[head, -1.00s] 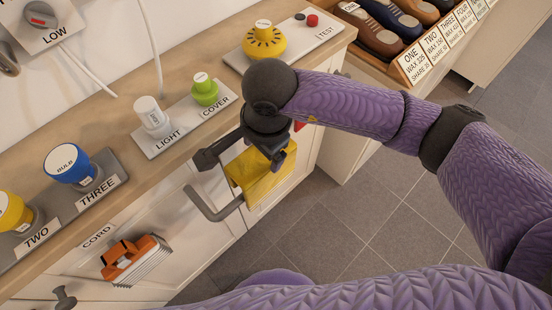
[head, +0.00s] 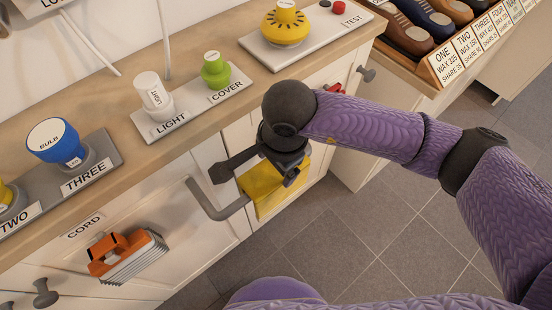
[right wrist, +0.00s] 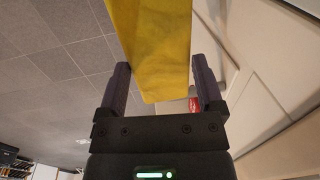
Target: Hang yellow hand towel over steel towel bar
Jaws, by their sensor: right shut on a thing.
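The yellow hand towel (head: 266,194) hangs from my right gripper (head: 256,174) in front of the cabinet. The right wrist view shows the towel (right wrist: 155,45) between the two fingers of the right gripper (right wrist: 160,66), which is shut on it. The steel towel bar (head: 221,212) is a grey bent bar on the cabinet front. Its near right end shows beside the towel's left edge in the head view. I cannot tell whether towel and bar touch; the gripper hides part of both. My left gripper is not in view.
An orange cord holder (head: 122,253) is on the cabinet at lower left. Floor at the right is clear.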

